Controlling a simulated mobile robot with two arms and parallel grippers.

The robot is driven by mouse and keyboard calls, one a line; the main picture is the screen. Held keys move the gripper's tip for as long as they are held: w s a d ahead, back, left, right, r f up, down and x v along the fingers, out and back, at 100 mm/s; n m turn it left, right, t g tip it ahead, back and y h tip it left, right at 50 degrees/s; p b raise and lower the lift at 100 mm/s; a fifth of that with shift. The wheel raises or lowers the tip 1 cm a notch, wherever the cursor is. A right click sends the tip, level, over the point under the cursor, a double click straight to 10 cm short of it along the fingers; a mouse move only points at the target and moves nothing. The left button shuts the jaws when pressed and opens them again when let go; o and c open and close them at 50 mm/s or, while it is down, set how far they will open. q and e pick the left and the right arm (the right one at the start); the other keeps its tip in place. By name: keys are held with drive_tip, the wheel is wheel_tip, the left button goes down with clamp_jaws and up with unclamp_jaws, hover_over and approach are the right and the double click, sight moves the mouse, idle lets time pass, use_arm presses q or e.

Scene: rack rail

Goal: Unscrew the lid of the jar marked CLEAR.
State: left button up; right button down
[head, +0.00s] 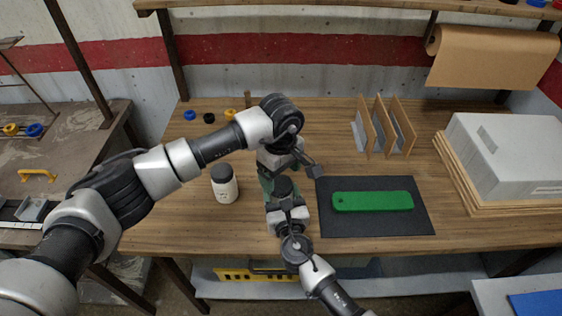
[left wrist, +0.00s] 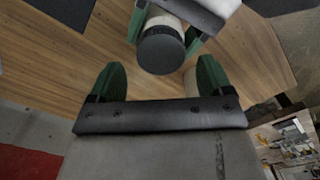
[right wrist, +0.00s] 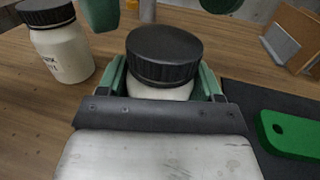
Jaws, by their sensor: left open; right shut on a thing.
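My right gripper (right wrist: 162,82) is shut on the white body of a jar (right wrist: 160,92) with a black ribbed lid (right wrist: 163,55). The jar is upright; its label is hidden. My left gripper (left wrist: 160,62) is open, its green fingers apart above the held jar; the lid also shows between and beyond them in the left wrist view (left wrist: 161,52). In the head view the arms hide most of this jar. A second white jar (head: 224,188) with a dark lid stands to the left on the bench. Its label is partly in view (right wrist: 58,68) but too small to read surely.
A dark mat (head: 325,222) with a green bar (head: 372,201) lies to the right. Upright dividers (head: 381,130) stand behind it. A grey box (head: 510,145) on boards is at the far right.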

sight(280, 183)
use_arm(q)
drive_tip(key=shift+f, duration=1.6)
drive_tip(key=c, duration=0.9)
drive_tip(key=n, duration=0.3)
drive_tip(key=shift+r, duration=0.1)
drive_tip(key=o, duration=1)
